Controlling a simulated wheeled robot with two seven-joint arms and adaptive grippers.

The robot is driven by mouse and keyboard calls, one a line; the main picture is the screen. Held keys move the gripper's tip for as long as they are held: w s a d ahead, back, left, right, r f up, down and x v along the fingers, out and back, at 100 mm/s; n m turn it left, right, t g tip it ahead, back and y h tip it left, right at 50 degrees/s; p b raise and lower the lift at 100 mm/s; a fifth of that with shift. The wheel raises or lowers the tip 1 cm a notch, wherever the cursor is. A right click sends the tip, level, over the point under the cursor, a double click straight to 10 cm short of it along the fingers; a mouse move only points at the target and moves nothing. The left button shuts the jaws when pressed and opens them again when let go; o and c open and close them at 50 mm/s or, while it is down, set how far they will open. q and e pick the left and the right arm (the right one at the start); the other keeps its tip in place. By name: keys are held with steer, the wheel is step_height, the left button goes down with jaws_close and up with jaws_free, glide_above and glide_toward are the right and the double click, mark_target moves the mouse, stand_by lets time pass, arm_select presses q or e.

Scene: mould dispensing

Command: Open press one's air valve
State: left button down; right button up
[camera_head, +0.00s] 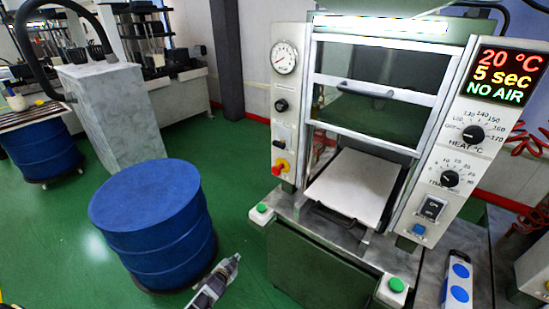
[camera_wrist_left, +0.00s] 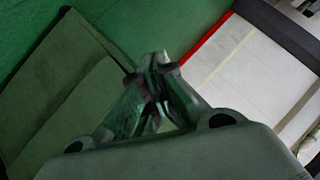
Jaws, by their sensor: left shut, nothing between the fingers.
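A red knob on a yellow base (camera_head: 281,167), which looks like the air valve, sits low on the left panel. My left gripper (camera_head: 234,260) is at the bottom of the head view, below and left of that valve and apart from it. It is shut and empty; its closed fingers also show in the left wrist view (camera_wrist_left: 158,68). My right gripper is not visible.
A blue drum (camera_head: 155,240) stands left of the press, close to my left gripper. Two green buttons (camera_head: 262,208) (camera_head: 396,284) sit on the press's front corners. A grey cabinet (camera_head: 115,115) stands behind the drum. Green floor is open between drum and press.

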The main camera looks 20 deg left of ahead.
arm_select(q)
steer(key=w+d+r+m+t+h, duration=0.1)
steer(key=w+r+m+t, duration=0.3)
steer(key=r, duration=0.9)
steer(key=w+d+r+m+t, duration=0.15)
steer(key=w+r+m, duration=0.4)
steer(key=r, duration=0.65)
steer(key=d+r+m+t+h, duration=0.1)
steer(key=d+r+m+h, duration=0.2)
steer(key=r+m, duration=0.6)
steer(key=d+r+m+t+h, duration=0.2)
steer(key=d+r+m+h, duration=0.2)
steer(key=r+m, duration=0.6)
steer(key=s+m, duration=0.1)
steer(key=m, duration=0.4)
steer(key=shift+d+r, duration=0.15)
steer(key=shift+d, duration=0.2)
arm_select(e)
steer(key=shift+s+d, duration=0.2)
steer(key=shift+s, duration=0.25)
